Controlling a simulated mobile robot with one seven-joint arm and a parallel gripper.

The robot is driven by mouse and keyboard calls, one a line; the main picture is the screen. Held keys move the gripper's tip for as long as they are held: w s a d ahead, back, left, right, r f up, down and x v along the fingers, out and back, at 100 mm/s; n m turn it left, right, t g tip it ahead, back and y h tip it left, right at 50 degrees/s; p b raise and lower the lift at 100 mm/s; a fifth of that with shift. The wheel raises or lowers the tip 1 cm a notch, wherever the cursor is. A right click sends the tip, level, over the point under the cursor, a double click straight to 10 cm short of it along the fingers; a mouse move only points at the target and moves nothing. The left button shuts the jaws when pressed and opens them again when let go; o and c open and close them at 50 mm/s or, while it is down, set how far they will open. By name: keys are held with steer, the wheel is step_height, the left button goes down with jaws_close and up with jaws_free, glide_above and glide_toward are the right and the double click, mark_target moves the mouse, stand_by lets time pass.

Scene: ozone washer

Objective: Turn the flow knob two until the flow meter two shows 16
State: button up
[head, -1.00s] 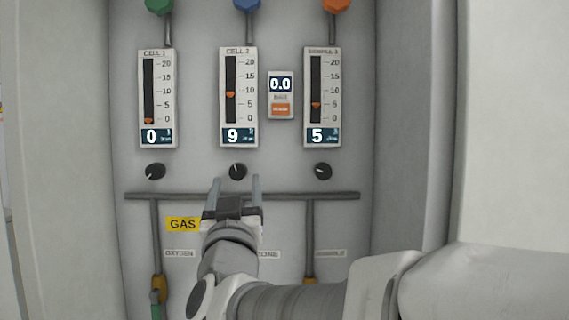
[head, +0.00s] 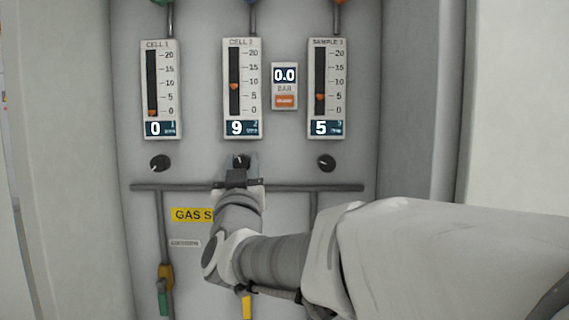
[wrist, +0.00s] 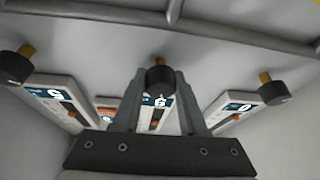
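Flow knob two (head: 241,160) is the black middle knob under the CELL 2 meter; it also shows in the wrist view (wrist: 160,80). Flow meter two (head: 243,88) reads 9, its orange marker just below the 10 mark. My gripper (head: 240,159) is in front of the middle knob and partly covers it in the head view. In the wrist view my gripper (wrist: 160,73) is open, with one finger on each side of the knob. Whether the fingertips touch it is hard to tell.
Left knob (head: 160,163) and right knob (head: 326,163) flank the middle one. CELL 1 meter (head: 160,88) reads 0 and the SAMPLE meter (head: 327,88) reads 5. A pressure display (head: 284,76) reads 0.0. A horizontal pipe (head: 310,187) runs just below the knobs.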

jaws_close()
steer(key=shift+f+m+b, duration=0.15)
steer(key=shift+m+b, duration=0.25)
steer(key=shift+b, duration=0.1)
steer(key=m+h+b, duration=0.2)
steer(key=shift+f+m, duration=0.1)
steer(key=shift+m, duration=0.3)
steer(key=m+h+b, duration=0.1)
steer(key=m+h, duration=0.1)
steer(key=m, duration=0.2)
steer(key=m+h+b, duration=0.2)
steer(key=m, duration=0.2)
steer(key=m+h, duration=0.1)
steer(key=m, duration=0.1)
steer(key=m+g+h, duration=0.1)
steer(key=m, duration=0.1)
steer(key=m+g+b, duration=0.1)
steer(key=m, duration=0.2)
steer(key=shift+r+h, duration=0.25)
steer(key=shift+h, duration=0.15)
steer(key=m+g, duration=0.1)
steer(key=m, duration=0.1)
steer(key=m+g, duration=0.1)
steer(key=m, duration=0.2)
steer(key=shift+h+p, duration=0.3)
steer(key=shift+p, duration=0.1)
steer(key=shift+m+g, duration=0.3)
steer(key=shift+m, duration=0.1)
